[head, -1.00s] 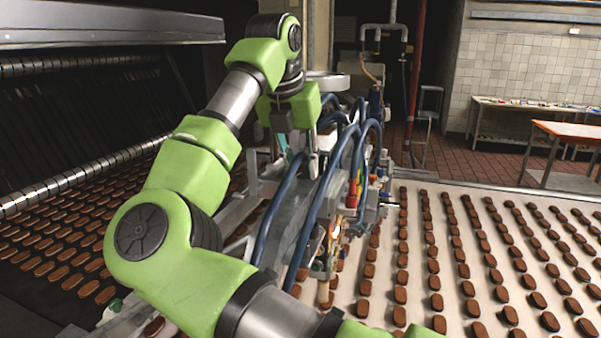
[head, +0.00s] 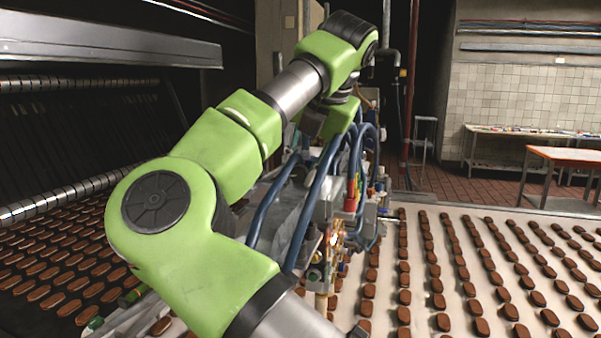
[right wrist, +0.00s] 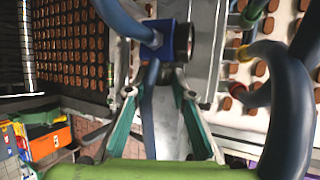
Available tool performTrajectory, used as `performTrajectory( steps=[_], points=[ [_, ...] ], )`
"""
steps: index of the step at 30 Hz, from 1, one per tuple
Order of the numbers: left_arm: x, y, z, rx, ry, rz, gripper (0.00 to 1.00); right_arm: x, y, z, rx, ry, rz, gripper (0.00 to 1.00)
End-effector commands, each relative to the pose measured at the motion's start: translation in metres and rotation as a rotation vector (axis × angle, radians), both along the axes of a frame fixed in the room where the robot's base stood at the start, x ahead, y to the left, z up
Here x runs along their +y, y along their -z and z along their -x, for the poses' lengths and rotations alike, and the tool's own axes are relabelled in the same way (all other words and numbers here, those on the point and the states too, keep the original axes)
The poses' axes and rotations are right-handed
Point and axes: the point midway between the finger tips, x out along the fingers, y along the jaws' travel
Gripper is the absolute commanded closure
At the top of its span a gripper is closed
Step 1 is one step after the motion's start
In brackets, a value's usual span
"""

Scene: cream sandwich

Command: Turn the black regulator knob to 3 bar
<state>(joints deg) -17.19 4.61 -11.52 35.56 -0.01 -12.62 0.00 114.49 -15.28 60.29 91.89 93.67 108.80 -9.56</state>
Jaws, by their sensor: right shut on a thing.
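In the right wrist view, my right gripper (right wrist: 157,82) has its two teal-lined fingers reaching up to the underside of a blue regulator body (right wrist: 178,40) with a dark round face. The fingers are shut on a part there, in the place of the black regulator knob. The knob itself barely shows between the tips, and no scale or bar reading is legible. In the head view, my green right arm reaches over the machine, and its fingertips are hidden behind blue hoses (head: 315,195). My left gripper is not in view.
Thick blue hoses loop close beside the gripper; one (right wrist: 149,115) passes between its fingers in the picture. Conveyors with rows of brown biscuits (head: 437,285) lie on both sides. An orange-topped table (head: 565,154) stands at the back right.

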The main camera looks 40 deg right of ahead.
Motion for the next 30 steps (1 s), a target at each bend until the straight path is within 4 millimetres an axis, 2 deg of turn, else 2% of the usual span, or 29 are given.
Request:
performTrajectory(
  steps=[8, 9, 10, 11, 23, 26, 30],
  points=[
    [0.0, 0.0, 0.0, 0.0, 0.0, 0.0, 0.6, 0.0, -0.001, 0.0, -0.001, 0.001, 0.0, 0.99],
    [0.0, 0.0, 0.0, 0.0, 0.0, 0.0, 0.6, 0.0, -0.001, 0.0, -0.001, 0.001, 0.0, 0.69],
    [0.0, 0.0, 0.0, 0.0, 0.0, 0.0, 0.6, 0.0, -0.001, 0.0, -0.001, 0.001, 0.0, 0.62],
    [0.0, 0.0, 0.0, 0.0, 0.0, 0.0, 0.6, 0.0, -0.001, 0.0, -0.001, 0.001, 0.0, 0.6],
    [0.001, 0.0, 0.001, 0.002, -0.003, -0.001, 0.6, 0.001, -0.005, 0.003, -0.002, 0.001, 0.001, 0.6],
    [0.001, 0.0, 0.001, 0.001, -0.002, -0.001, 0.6, 0.002, -0.016, 0.009, -0.005, 0.001, 0.001, 0.6],
    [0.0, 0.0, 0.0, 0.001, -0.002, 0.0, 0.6, 0.007, -0.041, 0.024, -0.005, 0.001, 0.002, 0.6]
  ],
)
